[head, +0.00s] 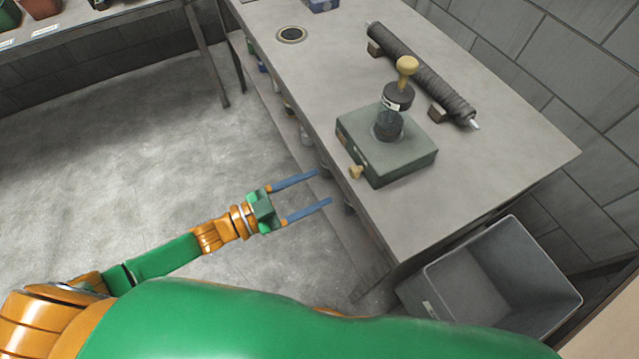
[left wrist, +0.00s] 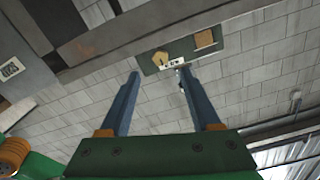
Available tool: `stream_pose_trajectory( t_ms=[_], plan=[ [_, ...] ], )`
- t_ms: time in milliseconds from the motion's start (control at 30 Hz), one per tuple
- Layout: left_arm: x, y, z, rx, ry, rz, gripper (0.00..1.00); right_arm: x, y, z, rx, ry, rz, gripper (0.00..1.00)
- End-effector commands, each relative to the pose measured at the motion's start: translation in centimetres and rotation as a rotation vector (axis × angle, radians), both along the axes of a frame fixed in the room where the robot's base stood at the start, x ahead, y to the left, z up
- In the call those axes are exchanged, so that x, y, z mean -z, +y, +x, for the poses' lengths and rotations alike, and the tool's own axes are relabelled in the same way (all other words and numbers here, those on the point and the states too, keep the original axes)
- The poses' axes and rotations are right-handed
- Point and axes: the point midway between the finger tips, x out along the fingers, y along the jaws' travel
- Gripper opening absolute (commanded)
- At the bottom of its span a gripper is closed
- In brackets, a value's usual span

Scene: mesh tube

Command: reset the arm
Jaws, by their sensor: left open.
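My left gripper (head: 308,192) is open and empty, with its two blue fingers apart. In the head view it is over the floor just left of the table's (head: 500,170) front side edge, pointing toward the table. In the left wrist view its fingers (left wrist: 162,95) spread with nothing between them, and a grey wall shows beyond. My green and orange left arm reaches in from the lower left. My right gripper does not show in either view.
A green box (head: 400,160) with a black, wooden-knobbed piece (head: 398,95) stands on the table. Behind it a dark mesh roll (head: 420,72) lies on blocks. A round inset (head: 291,34) is farther back. A grey bin (head: 500,285) is beside the table. Floor at left is clear.

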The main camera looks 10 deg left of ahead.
Motion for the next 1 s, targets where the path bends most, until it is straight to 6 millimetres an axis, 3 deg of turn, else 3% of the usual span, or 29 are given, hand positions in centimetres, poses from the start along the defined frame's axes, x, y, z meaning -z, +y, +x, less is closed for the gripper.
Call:
stream_pose_trajectory(
  t_ms=[267, 367, 467, 500, 567, 600, 667, 700, 800, 900, 1000],
  plan=[
    [0.4, 0.2, 0.3, -0.018, 0.009, 0.008, 0.64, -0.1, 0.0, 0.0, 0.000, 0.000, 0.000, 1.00],
    [3.8, 2.3, 2.0, -0.154, 0.084, 0.071, 0.64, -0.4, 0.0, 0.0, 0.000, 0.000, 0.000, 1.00],
    [11.2, 6.8, 2.6, -0.392, 0.274, 0.197, 0.64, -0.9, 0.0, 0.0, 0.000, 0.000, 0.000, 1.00],
    [14.5, 8.6, 1.7, -0.480, 0.372, 0.251, 0.64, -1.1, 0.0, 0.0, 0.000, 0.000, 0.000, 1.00],
    [19.1, 11.0, -0.9, -0.591, 0.524, 0.329, 0.64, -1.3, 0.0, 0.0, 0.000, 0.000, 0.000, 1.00],
    [21.8, 12.2, -3.2, -0.650, 0.628, 0.375, 0.64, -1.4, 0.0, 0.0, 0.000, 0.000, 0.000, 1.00],
    [25.5, 13.4, -7.5, -0.719, 0.789, 0.442, 0.64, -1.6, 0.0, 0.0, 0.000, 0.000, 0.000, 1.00],
    [27.4, 13.8, -10.5, -0.751, 0.892, 0.482, 0.64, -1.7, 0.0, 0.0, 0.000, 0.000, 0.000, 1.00],
    [30.7, 13.7, -17.9, -0.796, 1.122, 0.561, 0.64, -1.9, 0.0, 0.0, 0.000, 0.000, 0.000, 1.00],
    [32.1, 13.0, -23.4, -0.805, 1.281, 0.612, 0.64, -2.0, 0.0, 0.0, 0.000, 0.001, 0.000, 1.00],
    [32.5, 12.4, -26.4, -0.803, 1.368, 0.639, 0.64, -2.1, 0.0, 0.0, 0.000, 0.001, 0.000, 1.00]
  ],
)
